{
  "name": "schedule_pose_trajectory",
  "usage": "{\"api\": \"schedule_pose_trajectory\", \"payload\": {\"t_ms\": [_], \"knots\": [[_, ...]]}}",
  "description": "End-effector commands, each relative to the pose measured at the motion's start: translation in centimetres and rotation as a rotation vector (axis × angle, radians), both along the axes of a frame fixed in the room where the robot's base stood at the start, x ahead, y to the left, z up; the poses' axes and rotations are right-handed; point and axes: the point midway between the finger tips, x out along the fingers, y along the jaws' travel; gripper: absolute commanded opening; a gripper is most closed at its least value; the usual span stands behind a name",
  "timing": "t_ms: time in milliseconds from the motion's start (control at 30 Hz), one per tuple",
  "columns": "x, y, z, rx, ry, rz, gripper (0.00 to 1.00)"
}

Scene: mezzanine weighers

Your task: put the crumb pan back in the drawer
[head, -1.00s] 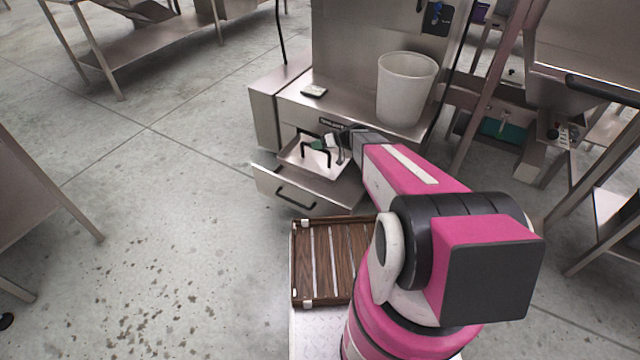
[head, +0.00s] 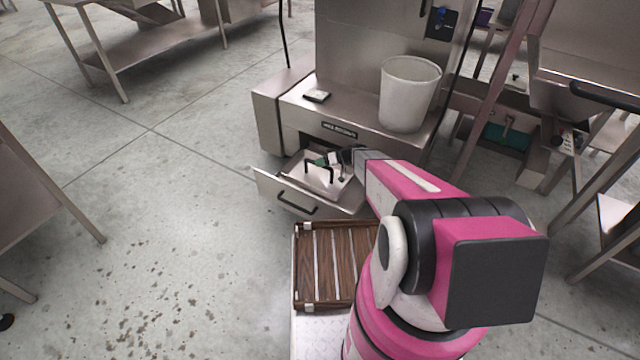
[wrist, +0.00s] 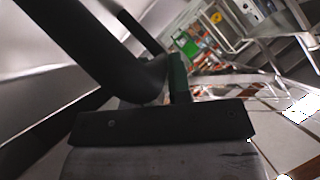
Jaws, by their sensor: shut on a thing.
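The crumb pan (head: 323,183) is a shallow bright metal tray with black handles. In the head view it sits low within the open drawer (head: 284,193), behind the drawer's front panel; whether it rests on the drawer floor is unclear. The drawer sticks out of a steel cabinet under a counter and has a black pull. My gripper (head: 334,160) is over the pan's far right part, shut on a pan handle. In the wrist view the thick dark handle (wrist: 125,75) passes close in front of the gripper (wrist: 175,85). My arm hides the drawer's right end.
A white bucket (head: 408,95) and a small dark-edged device (head: 317,95) stand on the steel counter above the drawer. A slatted brown wooden crate (head: 300,265) lies in front of the drawer. Open floor is on the left; steel frames stand on the right.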

Motion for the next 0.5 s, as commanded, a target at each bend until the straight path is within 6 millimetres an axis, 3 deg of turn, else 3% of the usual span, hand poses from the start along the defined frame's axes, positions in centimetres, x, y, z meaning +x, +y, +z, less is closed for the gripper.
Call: {"api": "schedule_pose_trajectory", "payload": {"t_ms": [200,500], "knots": [[0.2,0.0,-3.8,0.002,0.002,-0.001,0.0],[0.1,0.0,-6.5,0.0,0.001,0.0,0.0]]}}
